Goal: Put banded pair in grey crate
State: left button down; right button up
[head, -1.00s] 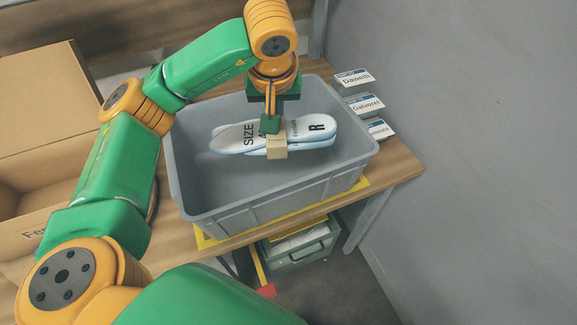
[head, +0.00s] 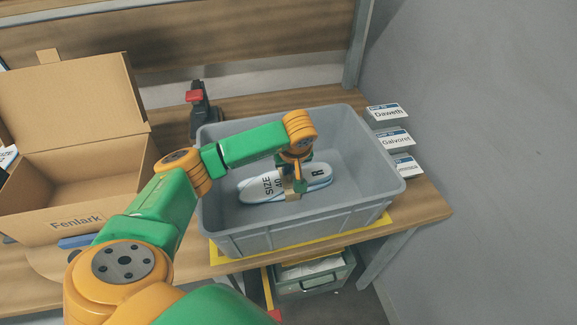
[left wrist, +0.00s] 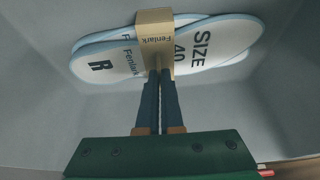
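The banded pair (head: 260,187) is two white insoles with pale blue edges, marked SIZE 40 and R, inside the grey crate (head: 300,237). A tan Fenlark band (left wrist: 155,32) wraps their middle. My left gripper (head: 298,184) reaches down into the crate at the band. In the left wrist view its two fingers (left wrist: 159,75) are close together and pinch the pair at the band. The pair is low in the crate; I cannot tell whether it touches the floor. The crate holds nothing else that I can see. My right gripper is not in view.
An open Fenlark cardboard box (head: 75,190) stands left of the crate. A black and red tool (head: 202,110) stands behind. Name cards, including Daweth (head: 388,113) and Galvoret (head: 396,141), lie along the right. The crate stands on a yellow-edged area (head: 240,255) near the table's front edge.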

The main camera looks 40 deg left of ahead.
pick_arm(q)
jog(key=shift+f, duration=0.2)
jog(key=c, duration=1.1)
grip_release()
jog(key=shift+r, duration=0.1)
jog(key=shift+d+r, duration=0.1)
jog(key=shift+r, duration=0.25)
jog(key=v, duration=1.1)
jog(key=shift+s+r, duration=0.2)
jog(key=shift+r, duration=0.1)
